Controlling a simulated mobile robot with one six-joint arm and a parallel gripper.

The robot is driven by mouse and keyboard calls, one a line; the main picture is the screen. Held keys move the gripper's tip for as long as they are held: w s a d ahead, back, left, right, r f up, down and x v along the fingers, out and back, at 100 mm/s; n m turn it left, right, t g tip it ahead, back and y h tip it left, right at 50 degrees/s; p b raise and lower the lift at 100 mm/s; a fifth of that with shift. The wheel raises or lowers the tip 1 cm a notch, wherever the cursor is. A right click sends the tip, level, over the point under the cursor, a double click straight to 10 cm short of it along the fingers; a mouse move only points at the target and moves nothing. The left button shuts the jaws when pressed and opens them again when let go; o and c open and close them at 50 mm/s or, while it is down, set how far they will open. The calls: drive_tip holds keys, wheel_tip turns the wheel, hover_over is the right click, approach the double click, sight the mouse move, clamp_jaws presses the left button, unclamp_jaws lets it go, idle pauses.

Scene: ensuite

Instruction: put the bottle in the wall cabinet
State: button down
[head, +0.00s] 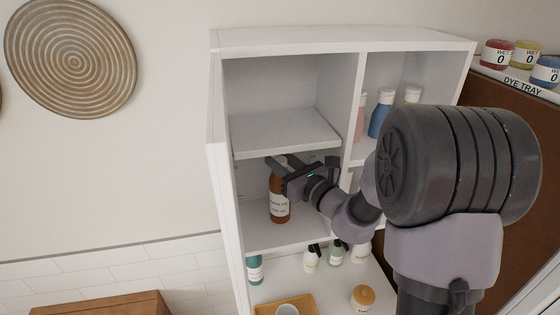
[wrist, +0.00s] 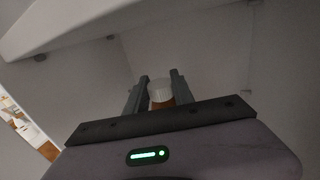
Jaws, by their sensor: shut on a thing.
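The bottle (head: 279,203) is brown with a pale label. It stands upright inside the left middle compartment of the white wall cabinet (head: 217,130), at or just above that compartment's shelf; I cannot tell whether it touches. My gripper (head: 279,167) reaches in from the right and is shut on the bottle's top. In the wrist view, my gripper's fingers (wrist: 160,85) are on both sides of the bottle's white cap (wrist: 160,92), with a bit of brown below it. The rest of the bottle is hidden there by my gripper body.
A shelf board (head: 285,132) lies close above my gripper. A divider (head: 352,110) separates the right compartments, where a blue bottle (head: 379,113) and others stand. Below are a teal bottle (head: 255,269), several small containers and a wooden tray (head: 262,309).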

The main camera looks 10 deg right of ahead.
drive_tip(key=shift+s+f, duration=0.1)
drive_tip(key=shift+f, duration=0.05)
drive_tip(key=c, duration=1.1)
unclamp_jaws()
drive_tip(key=shift+r, duration=0.35)
drive_tip(key=b+v, duration=0.2)
drive_tip(key=v, duration=1)
drive_tip(key=shift+f, duration=0.15)
